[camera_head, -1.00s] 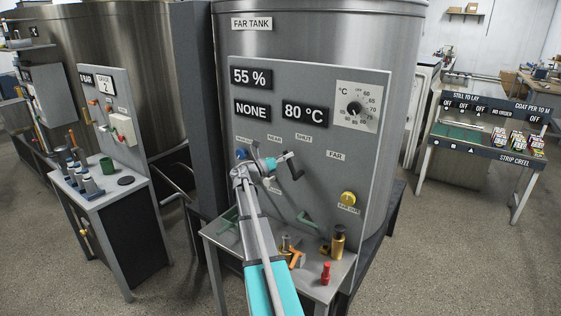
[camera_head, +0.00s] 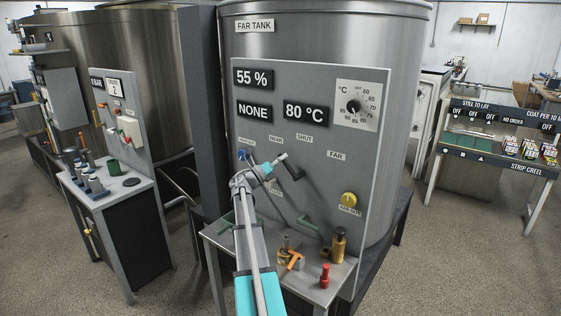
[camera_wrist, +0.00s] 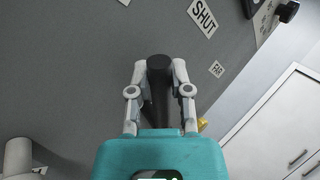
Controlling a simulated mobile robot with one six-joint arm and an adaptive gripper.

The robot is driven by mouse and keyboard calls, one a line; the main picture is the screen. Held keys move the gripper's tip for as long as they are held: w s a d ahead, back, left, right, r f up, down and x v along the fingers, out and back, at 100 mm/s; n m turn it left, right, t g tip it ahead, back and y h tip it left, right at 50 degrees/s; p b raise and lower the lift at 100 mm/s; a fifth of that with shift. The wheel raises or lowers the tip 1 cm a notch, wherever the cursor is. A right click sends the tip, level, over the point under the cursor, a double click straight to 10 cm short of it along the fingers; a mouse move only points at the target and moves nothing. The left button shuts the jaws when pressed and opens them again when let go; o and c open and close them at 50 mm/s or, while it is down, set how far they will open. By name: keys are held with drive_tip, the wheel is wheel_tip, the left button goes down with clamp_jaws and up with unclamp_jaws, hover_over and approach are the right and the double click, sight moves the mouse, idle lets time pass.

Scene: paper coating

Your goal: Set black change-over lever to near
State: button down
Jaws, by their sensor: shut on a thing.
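The black change-over lever (camera_wrist: 158,85) stands between my finger pads in the wrist view, its rounded end showing beyond them. My gripper (camera_head: 276,163) is shut on it in front of the grey far-tank panel (camera_head: 330,200). In the head view my gripper covers most of the lever, so its exact angle is hard to tell. The fingertips are below the NEAR label (camera_head: 276,140), left of the SHUT label (camera_head: 305,138) and well left of the FAR label (camera_head: 336,155).
A yellow knob (camera_head: 349,200) is at the panel's lower right and a blue knob (camera_head: 242,155) at its left. Green handles, a brass cylinder (camera_head: 339,243) and a red piece (camera_head: 325,275) are on or above the shelf below. A dial (camera_head: 354,106) is above right.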

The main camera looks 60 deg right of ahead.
idle(0.3)
drive_tip(key=c, duration=0.5)
unclamp_jaws()
drive_tip(key=shift+f, duration=0.1)
drive_tip(key=shift+c, duration=0.2)
drive_tip(key=w+a+f+m+t+y, duration=0.35)
drive_tip(key=a+f, duration=0.25)
drive_tip(key=a, duration=0.6)
drive_tip(key=w+a+f+m+t+y+p, duration=0.1)
drive_tip(key=w+a+f+m+t+y, duration=0.35)
drive_tip(key=a, duration=0.65)
drive_tip(key=w+a+f+m+t+y, duration=0.1)
drive_tip(key=a+f+m, duration=0.3)
drive_tip(key=a+f, duration=0.55)
drive_tip(key=s+a+f+m+y, duration=0.1)
drive_tip(key=s+a+m+y, duration=0.1)
drive_tip(key=a, duration=1.1)
drive_tip(key=s+a+f+m+t+y, duration=0.1)
drive_tip(key=a+m+y, duration=0.2)
drive_tip(key=a, duration=1)
drive_tip(key=s+a+f+m+t+y+p, duration=0.1)
drive_tip(key=a+y, duration=0.4)
drive_tip(key=a, duration=0.8)
drive_tip(key=shift+s+f+m+y, duration=0.4)
drive_tip(key=shift+s+m, duration=0.4)
drive_tip(key=shift+m, duration=0.2)
